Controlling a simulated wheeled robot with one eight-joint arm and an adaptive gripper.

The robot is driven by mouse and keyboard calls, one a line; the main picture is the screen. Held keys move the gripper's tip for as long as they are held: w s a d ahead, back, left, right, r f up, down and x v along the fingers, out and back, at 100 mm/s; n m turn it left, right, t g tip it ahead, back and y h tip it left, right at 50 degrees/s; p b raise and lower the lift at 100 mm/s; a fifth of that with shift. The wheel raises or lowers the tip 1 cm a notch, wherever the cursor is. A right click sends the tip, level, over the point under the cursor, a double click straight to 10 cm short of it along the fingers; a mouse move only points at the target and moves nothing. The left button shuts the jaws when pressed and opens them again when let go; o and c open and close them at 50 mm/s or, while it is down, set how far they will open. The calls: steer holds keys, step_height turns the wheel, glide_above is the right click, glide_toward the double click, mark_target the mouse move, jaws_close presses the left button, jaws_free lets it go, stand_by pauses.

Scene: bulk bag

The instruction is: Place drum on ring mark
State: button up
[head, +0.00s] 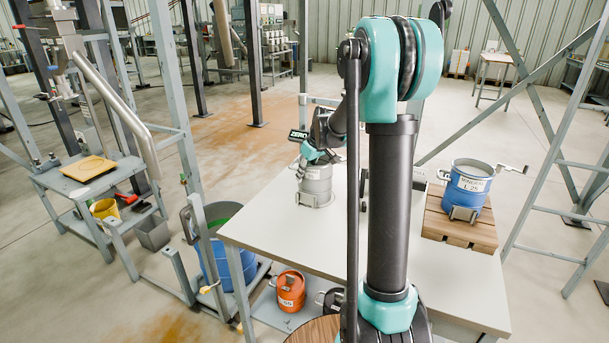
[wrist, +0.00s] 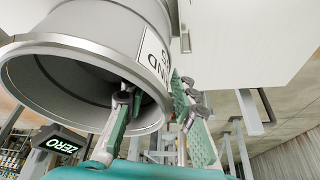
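A grey open-topped drum (head: 317,187) stands upright on the grey-white table at its far left part, with a metal bracket low on its front. My gripper (head: 312,157) is at its rim from above. In the wrist view the drum (wrist: 100,40) fills the upper left, with a partly visible lettered label. My gripper (wrist: 155,105) is open there, one finger inside the drum and one outside, with the wall between them. A gap seems to show beside the wall.
A blue drum (head: 468,183) stands on a wooden pallet (head: 460,224) at the table's right. An orange container (head: 290,291) is on the shelf below. The tabletop (head: 275,232) is clear in front of the drum.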

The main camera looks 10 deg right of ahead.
steer(key=v, duration=1.2)
steer(key=s+f+m+h, duration=0.1)
steer(key=s+f+m, duration=0.1)
steer(key=s+f, duration=0.4)
steer(key=s+d+f+m, duration=0.1)
steer(key=s+f, duration=0.5)
steer(key=s, duration=0.9)
steer(key=s+f+m+h, duration=0.1)
steer(key=s+f+m, duration=0.2)
steer(key=s+f, duration=0.4)
steer(key=shift+s+d+m+t+h, duration=0.1)
steer(key=shift+s+m+t+h, duration=0.1)
steer(key=shift+s, duration=0.65)
steer(key=shift+s+d+m+t+h, duration=0.1)
steer(key=shift+s+m, duration=0.1)
steer(key=shift+s, duration=0.65)
